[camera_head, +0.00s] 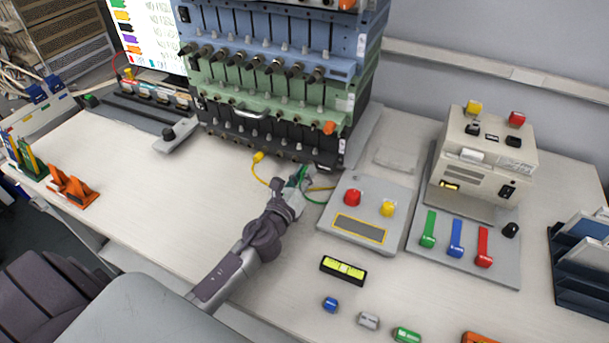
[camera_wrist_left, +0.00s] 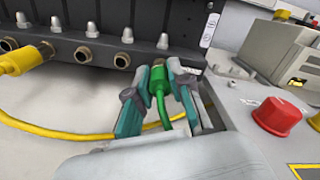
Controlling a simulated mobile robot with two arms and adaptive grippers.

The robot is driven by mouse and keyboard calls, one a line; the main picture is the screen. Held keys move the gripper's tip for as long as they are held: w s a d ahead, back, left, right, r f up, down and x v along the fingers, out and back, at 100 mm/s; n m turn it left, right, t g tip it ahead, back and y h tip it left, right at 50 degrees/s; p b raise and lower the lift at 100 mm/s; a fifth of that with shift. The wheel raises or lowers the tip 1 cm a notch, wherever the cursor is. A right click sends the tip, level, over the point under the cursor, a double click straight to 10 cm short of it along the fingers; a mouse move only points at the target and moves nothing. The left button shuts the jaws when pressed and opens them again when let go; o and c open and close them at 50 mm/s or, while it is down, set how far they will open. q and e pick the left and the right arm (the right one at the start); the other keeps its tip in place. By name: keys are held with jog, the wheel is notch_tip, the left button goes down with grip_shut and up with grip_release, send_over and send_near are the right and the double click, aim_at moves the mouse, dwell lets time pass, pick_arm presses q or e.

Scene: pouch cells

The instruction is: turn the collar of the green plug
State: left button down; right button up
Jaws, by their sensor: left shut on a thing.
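The green plug (camera_wrist_left: 158,82) stands between the fingers of my left gripper (camera_wrist_left: 158,92) in the left wrist view, with its green cable running down toward me. Its tip points at the bottom row of the black panel (camera_wrist_left: 90,20); I cannot tell whether it is seated in a socket. My left gripper (camera_head: 300,178) is shut on the plug in the head view, where the fingers mostly hide it. The green cable (camera_head: 311,201) curves to the right of the gripper. My right gripper is not in view.
A yellow plug (camera_wrist_left: 25,58) with a yellow cable sits left of the gripper. A box with a red button (camera_head: 352,197) and a yellow button (camera_head: 388,209) stands close on the right. A level (camera_head: 343,269) lies in front. The table to the left is mostly clear.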

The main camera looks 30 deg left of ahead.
pick_arm(q)
jog(key=n, duration=0.4)
jog(key=shift+n, duration=0.4)
dwell(0.4)
jog(key=c, duration=1)
grip_release()
jog(key=shift+c, duration=0.2)
jog(key=shift+s, duration=0.15)
jog(key=s, duration=1.1)
jog(key=shift+s+d, duration=0.35)
jog(key=shift+s, duration=0.05)
